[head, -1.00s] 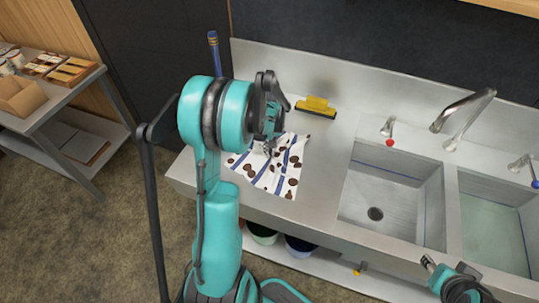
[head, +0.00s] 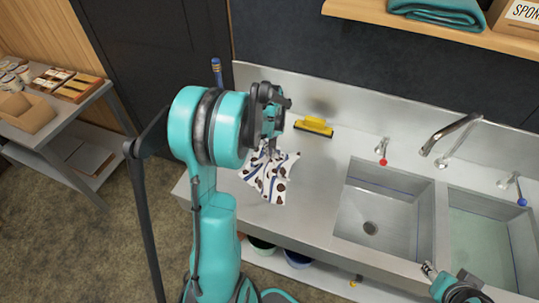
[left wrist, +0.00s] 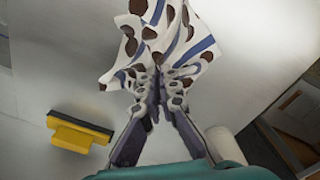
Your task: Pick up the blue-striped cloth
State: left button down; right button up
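The cloth (head: 272,186) is white with blue stripes and brown spots. It hangs bunched and creased below my left gripper (head: 268,148), over the left part of the steel counter. In the left wrist view, the two fingers of my left gripper (left wrist: 160,92) are closed on gathered folds of the cloth (left wrist: 160,40), which spreads out beyond the fingertips. My left arm hides part of the gripper in the head view. My right gripper (head: 430,270) is at the lower right, in front of the sinks and away from the cloth; its opening is too small to judge.
A yellow and black squeegee (head: 314,126) lies on the counter (head: 310,165) right of the cloth; it also shows in the left wrist view (left wrist: 78,133). Two sink basins (head: 385,215) with taps are further right. A shelf (head: 420,30) with a folded teal towel (head: 440,11) is above.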

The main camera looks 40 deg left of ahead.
pick_arm(q)
jog(key=shift+r, duration=0.55)
pick_arm(e)
jog(key=shift+r, duration=0.35)
pick_arm(q)
jog(key=shift+r, duration=0.1)
notch_tip(320, 180, up, 18)
jog(key=p, duration=1.2)
pick_arm(e)
notch_tip(320, 180, up, 12)
pick_arm(q)
jog(key=c, duration=2.1)
grip_release()
jog(key=o, duration=0.4)
jog(key=shift+c, duration=0.2)
jog(key=shift+o, duration=0.3)
jog(key=o, duration=1.3)
